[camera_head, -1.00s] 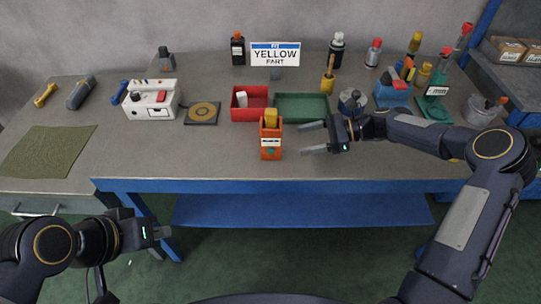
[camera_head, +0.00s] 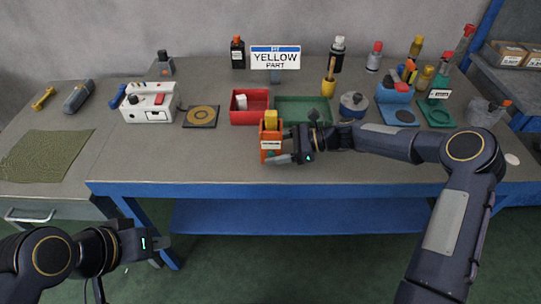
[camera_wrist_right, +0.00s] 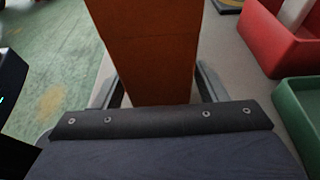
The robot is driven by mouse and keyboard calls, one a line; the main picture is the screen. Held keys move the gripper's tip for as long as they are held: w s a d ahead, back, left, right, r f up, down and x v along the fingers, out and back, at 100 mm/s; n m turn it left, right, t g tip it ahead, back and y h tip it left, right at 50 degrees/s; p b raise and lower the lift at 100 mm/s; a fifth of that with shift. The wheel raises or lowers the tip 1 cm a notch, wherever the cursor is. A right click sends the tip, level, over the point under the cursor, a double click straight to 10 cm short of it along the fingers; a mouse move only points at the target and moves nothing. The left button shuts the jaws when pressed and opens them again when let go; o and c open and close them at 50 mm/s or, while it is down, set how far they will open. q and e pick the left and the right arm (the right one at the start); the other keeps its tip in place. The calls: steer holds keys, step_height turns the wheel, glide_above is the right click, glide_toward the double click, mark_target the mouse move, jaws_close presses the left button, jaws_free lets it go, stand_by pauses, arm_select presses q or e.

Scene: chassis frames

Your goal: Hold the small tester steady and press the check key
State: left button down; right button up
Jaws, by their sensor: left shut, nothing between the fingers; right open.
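The small tester (camera_head: 270,143) is an orange upright block with a yellow top and a pale label, near the front edge of the bench. It also fills the middle of the right wrist view (camera_wrist_right: 150,45), between the two fingers. My right gripper (camera_head: 276,148) is open, its fingers on either side of the tester; I cannot tell whether they touch it. The check key cannot be made out on the faces I see. My left gripper (camera_head: 162,243) is shut and empty, low in front of the bench, well away from the tester.
Behind the tester stand a red bin (camera_head: 242,117) and a green tray (camera_head: 303,124). A sign reading "YELLOW PART" (camera_head: 275,58) is at the back. A white box (camera_head: 152,115) and a square pad (camera_head: 200,125) lie left. The bench front left of the tester is clear.

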steer(key=c, duration=0.6)
stand_by(2.9)
